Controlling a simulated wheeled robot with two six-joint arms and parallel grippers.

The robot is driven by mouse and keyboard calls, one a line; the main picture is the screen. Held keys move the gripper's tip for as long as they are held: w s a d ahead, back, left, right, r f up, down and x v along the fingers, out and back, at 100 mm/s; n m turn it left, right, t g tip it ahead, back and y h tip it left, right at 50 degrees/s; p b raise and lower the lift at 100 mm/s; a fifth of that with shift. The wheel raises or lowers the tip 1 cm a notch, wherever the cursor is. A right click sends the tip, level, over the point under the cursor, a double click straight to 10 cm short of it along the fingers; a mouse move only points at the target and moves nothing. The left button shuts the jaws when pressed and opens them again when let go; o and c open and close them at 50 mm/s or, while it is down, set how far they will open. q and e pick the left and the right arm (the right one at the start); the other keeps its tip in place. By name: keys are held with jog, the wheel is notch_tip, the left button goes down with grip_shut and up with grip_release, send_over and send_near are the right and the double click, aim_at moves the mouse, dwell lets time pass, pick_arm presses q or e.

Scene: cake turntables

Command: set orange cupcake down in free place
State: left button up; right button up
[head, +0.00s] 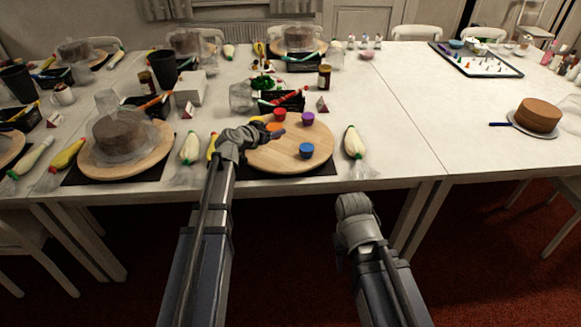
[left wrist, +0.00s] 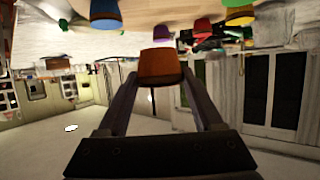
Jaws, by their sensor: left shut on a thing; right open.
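My left gripper (head: 272,134) is over the left part of a round wooden turntable (head: 290,160). It is shut on an orange cupcake (left wrist: 160,66), which shows between the fingers in the left wrist view; in the head view the orange cupcake (head: 274,127) is partly hidden by the gripper. Red (head: 279,115), purple (head: 307,118) and blue (head: 306,150) cupcakes stand on the turntable. A yellow-orange cupcake (left wrist: 238,16) shows in the left wrist view. My right gripper (head: 354,206) is open and empty, in front of the table edge.
A black tool box (head: 283,101) stands behind. A covered cake (head: 122,135) stands on another turntable at left. Clear table lies further right.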

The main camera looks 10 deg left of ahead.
aim_at(273, 162)
pick_arm(q)
jog(key=shift+s+d, duration=0.1)
jog(key=shift+a, duration=0.2)
jog(key=shift+s+r, duration=0.1)
notch_tip(273, 162, down, 10)
jog(key=b, duration=0.9)
jog(key=shift+b, duration=0.35)
jog(key=shift+f, duration=0.25)
jog(key=o, duration=1.4)
jog(key=shift+c, duration=0.2)
jog(key=shift+r, duration=0.1)
